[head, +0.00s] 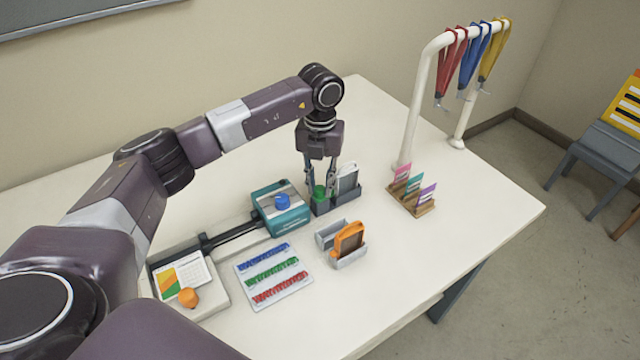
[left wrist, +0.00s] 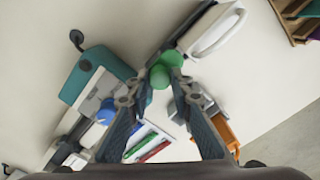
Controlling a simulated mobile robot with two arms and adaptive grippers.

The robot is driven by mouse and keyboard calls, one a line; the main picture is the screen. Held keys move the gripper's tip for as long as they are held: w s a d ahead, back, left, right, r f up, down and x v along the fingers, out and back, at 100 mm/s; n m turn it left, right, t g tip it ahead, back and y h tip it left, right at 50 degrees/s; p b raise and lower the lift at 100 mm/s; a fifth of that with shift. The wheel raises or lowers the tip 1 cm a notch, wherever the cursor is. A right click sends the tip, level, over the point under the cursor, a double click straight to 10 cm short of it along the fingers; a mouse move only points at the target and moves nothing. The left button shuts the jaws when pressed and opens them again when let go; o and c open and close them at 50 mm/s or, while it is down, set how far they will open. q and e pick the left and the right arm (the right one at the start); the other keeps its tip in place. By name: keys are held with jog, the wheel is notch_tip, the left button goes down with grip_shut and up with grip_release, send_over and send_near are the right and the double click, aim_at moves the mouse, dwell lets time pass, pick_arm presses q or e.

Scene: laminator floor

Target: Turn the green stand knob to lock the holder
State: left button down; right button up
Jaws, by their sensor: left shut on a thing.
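The green stand knob (head: 319,192) is at the left end of a dark grey stand (head: 346,192), right beside the teal machine. My left gripper (head: 319,188) points straight down over it, with a finger on each side. In the left wrist view the green knob (left wrist: 163,72) lies between the tips of the left gripper (left wrist: 160,78), which is shut on it. A white holder (head: 347,178) stands upright in the stand to the right of the knob; its white loop also shows in the left wrist view (left wrist: 215,35). My right gripper is not in view.
A teal laminator (head: 281,210) with a blue knob stands close left. An orange item (head: 349,239) in a grey holder, a tray of coloured strips (head: 274,276) and a wooden card rack (head: 411,198) are nearby. A white rail (head: 418,100) with lanyards rises at the back right.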

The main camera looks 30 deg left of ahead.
aim_at(320, 188)
pick_arm(q)
jog(key=shift+w+r, duration=0.15)
jog(key=c, duration=1.7)
grip_release()
notch_tip(320, 188, up, 12)
jog(key=shift+f, duration=0.1)
